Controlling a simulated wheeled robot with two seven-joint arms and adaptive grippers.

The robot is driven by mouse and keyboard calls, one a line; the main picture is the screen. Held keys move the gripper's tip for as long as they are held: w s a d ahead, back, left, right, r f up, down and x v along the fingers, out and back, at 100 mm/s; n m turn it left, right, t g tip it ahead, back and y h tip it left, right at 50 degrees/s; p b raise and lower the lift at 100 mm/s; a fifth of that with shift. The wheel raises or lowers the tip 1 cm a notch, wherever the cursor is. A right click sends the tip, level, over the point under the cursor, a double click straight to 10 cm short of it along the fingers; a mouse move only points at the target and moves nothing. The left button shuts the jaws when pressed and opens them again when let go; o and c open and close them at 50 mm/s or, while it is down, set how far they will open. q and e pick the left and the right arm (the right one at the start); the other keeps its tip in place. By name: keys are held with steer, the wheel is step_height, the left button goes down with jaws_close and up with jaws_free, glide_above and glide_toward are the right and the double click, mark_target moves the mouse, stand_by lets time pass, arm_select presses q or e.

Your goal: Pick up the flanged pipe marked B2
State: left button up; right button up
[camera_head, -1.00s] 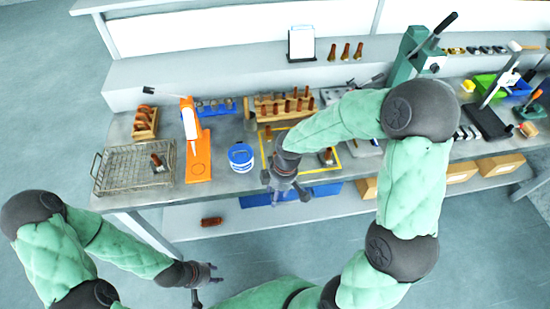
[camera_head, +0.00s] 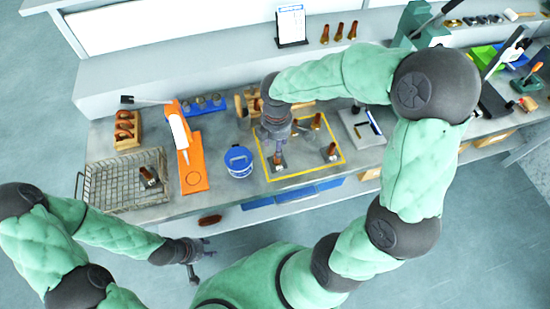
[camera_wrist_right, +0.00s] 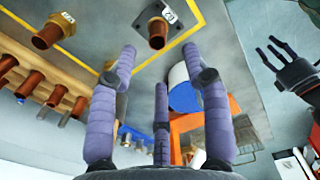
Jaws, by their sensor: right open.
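One pipe (camera_head: 279,160) is just below my right gripper (camera_head: 279,137); others stand at the right (camera_head: 332,151) and at the back (camera_head: 316,121). In the right wrist view a pipe (camera_wrist_right: 158,34) with a white flange label lies just beyond the fingertips of my right gripper (camera_wrist_right: 160,62), which is open and empty. That label is inverted and too small to read surely. My left gripper (camera_head: 203,256) is open and empty, low in front of the bench.
A blue-and-white tub (camera_head: 239,160) stands left of the yellow outline (camera_head: 305,177). An orange stand (camera_head: 194,178) and a wire basket (camera_head: 105,190) with one pipe are farther left. A wooden rack (camera_wrist_right: 80,84) of pipes is close beside my right gripper.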

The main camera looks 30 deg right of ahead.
steer(key=shift+f+b, duration=0.3)
steer(key=shift+f, duration=1.3)
step_height(320, 180, down, 5)
steer(key=shift+d+f+b, duration=0.1)
steer(key=shift+d+b, duration=0.05)
steer(key=shift+b, duration=0.65)
jaws_close()
